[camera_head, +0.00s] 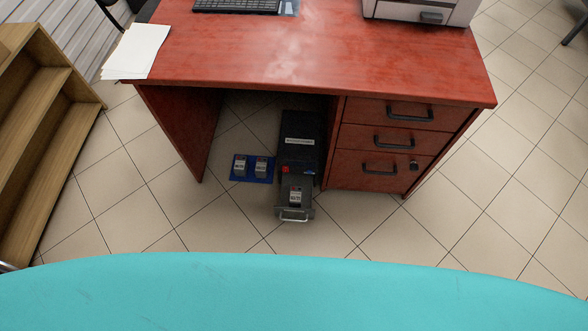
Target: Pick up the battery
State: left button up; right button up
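Two small grey battery-like blocks, one on the left (239,166) and one on the right (261,167), stand on a blue mat (249,179) on the floor under the red desk. A similar block (295,196) sits in the front section of a black device (300,141) beside the mat. That front section has a metal handle (293,216) and sticks out past the desk's front. A small red part (286,169) shows on the device. The labels are too small to read. Neither gripper is recognizable in view.
The red desk (330,60) overhangs the device, with a side panel (180,130) at left and a drawer unit (385,148) at right. A wooden shelf (35,130) stands at far left. The tiled floor (160,210) before the desk is clear.

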aim_at(295, 200)
jog(key=k+j, duration=0.1)
jog(key=k, duration=0.3)
jog(key=k+j, duration=0.15)
jog(key=k, duration=0.3)
jog(key=z, duration=0.05)
